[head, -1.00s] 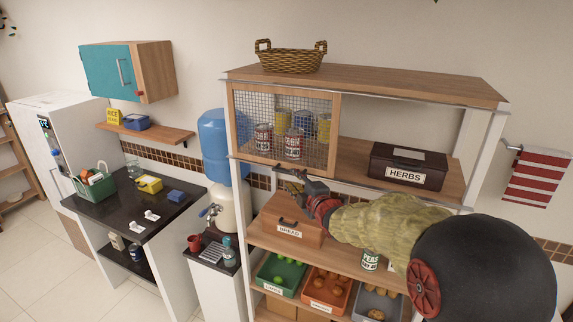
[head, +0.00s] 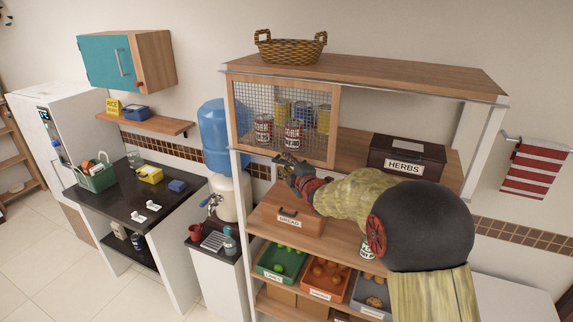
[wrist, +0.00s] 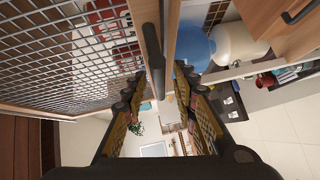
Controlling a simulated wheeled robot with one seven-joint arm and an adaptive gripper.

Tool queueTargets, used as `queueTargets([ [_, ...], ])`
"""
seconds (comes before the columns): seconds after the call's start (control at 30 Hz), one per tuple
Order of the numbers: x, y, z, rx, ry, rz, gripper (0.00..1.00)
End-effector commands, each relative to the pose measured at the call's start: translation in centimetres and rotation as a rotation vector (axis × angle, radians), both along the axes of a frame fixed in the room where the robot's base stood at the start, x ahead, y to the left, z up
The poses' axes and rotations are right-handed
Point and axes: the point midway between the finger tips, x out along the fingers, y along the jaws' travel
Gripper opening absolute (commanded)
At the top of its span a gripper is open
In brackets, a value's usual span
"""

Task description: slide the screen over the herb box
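The screen (head: 331,128) is a wood-framed wire mesh panel at the left of the upper shelf, with several cans behind it. Its mesh fills the left of the wrist view (wrist: 75,55). The herb box (head: 408,158), dark brown with a "HERBS" label, sits uncovered on the same shelf to the right. My gripper (head: 284,161) is just below the screen's lower edge. In the wrist view its fingers (wrist: 165,92) are spread open and empty. A dark bar (wrist: 154,55) shows ahead between them; whether it touches them I cannot tell.
A bread box (head: 291,220) stands on the shelf below my gripper. Crates of produce (head: 283,262) sit lower down. A wicker basket (head: 290,48) is on top of the shelf unit. A blue water dispenser (head: 217,135) stands to the left.

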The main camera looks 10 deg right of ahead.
Motion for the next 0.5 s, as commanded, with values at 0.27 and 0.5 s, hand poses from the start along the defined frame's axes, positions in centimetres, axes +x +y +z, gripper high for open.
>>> queueTargets([
  [0.27, -0.02, 0.01, 0.01, 0.0, 0.0, 0.0, 0.13],
  [0.5, -0.02, 0.01, 0.0, 0.0, 0.0, 0.0, 0.0],
])
